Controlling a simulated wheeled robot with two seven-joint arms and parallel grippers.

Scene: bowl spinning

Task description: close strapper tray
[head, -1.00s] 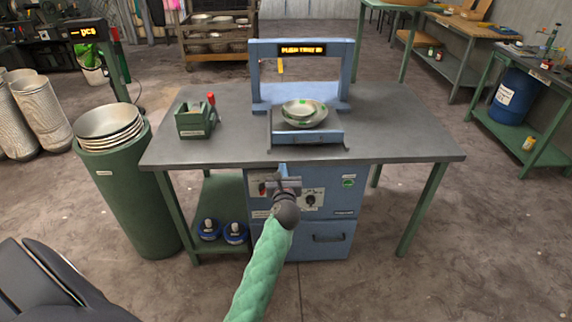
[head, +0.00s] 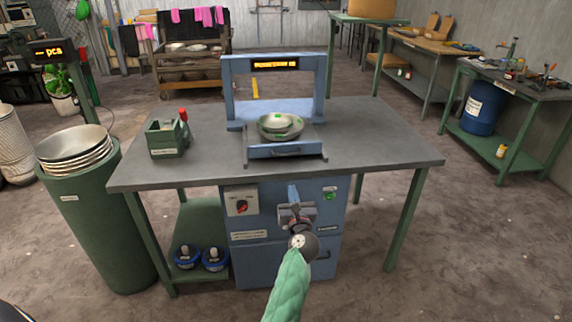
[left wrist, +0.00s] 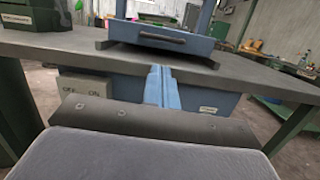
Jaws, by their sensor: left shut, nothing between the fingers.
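The strapper tray (head: 286,150) is a blue drawer with a dark handle, pulled out toward me on the tabletop. It also shows in the left wrist view (left wrist: 160,37), ahead of the gripper. Metal bowls (head: 281,127) with green marks rest on it. The blue strapper arch (head: 274,66) stands behind with a lit orange display, too small to read surely. My left gripper (head: 293,192) is in front of the table, below the tray and apart from it. Its blue fingers (left wrist: 160,84) are shut with nothing between them. My right gripper is not in view.
The grey table (head: 380,150) has clear room on the right. A green box (head: 166,138) with a red-topped item stands left. A green bin (head: 95,215) stacked with bowls is beside the table. The blue cabinet (head: 270,265) is under the tabletop, close behind my gripper.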

